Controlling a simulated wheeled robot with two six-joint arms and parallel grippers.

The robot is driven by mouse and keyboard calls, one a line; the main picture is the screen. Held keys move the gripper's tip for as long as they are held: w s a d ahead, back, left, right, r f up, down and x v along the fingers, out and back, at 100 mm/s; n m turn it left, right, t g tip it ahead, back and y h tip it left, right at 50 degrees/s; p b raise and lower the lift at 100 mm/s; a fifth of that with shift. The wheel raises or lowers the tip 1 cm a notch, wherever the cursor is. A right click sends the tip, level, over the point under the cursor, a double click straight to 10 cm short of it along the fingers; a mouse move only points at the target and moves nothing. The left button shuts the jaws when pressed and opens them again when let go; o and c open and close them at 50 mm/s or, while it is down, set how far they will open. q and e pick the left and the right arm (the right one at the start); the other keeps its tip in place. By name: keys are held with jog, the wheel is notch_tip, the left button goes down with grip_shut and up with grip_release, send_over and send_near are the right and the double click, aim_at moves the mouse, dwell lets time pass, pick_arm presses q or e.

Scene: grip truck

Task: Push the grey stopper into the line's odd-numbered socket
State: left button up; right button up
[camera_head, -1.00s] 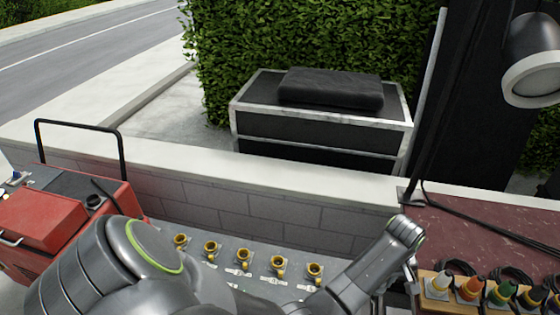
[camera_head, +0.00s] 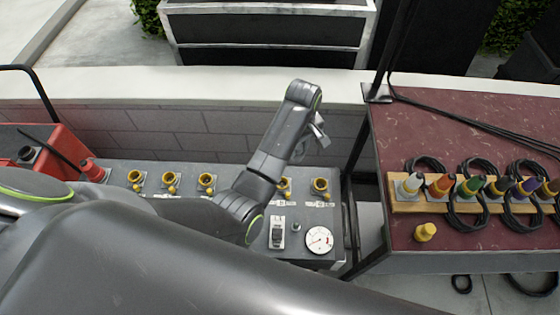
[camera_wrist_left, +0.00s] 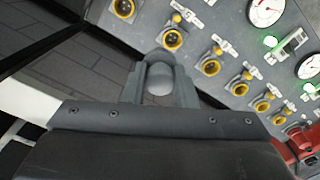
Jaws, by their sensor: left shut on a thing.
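My left gripper (camera_head: 318,132) hangs beyond the far edge of the grey socket panel (camera_head: 345,250), near its right end. In the left wrist view its jaws (camera_wrist_left: 160,75) are shut around a rounded grey thing, the grey stopper (camera_wrist_left: 160,80), mostly hidden by the fingers. The panel carries a row of yellow-rimmed sockets, such as the rightmost one (camera_head: 320,185); my arm hides part of the row. In the left wrist view the sockets (camera_wrist_left: 172,40) run diagonally, apart from the stopper. Their number labels are too small to read. My right gripper is out of view.
A red-brown table (camera_head: 460,130) at right holds a wooden rack (camera_head: 405,207) of coloured plugs with black cables. A yellow stopper (camera_head: 425,232) lies on it. A red case (camera_head: 60,150) stands at left. A low block wall (camera_head: 200,130) runs behind the panel.

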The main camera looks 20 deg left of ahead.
pick_arm(q)
jog(key=shift+s+f+b, duration=0.15)
jog(key=shift+f+b, duration=0.15)
jog(key=shift+f, duration=0.4)
pick_arm(e)
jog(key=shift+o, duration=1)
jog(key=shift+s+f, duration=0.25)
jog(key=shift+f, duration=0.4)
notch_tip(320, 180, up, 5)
jog(key=p, duration=0.5)
pick_arm(q)
jog(key=a+f+b, duration=0.4)
jog(key=f+b, duration=0.1)
jog(key=f, duration=0.8)
jog(key=shift+a+m+b, duration=0.2)
jog(key=shift+m+b, duration=0.1)
jog(key=shift+b, duration=0.1)
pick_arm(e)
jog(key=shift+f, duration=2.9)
pick_arm(q)
jog(key=shift+s, duration=0.1)
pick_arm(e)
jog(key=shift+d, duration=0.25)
pick_arm(q)
jog(key=shift+f, duration=0.45)
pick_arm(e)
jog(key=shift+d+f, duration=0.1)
pick_arm(q)
jog(key=shift+f, duration=0.2)
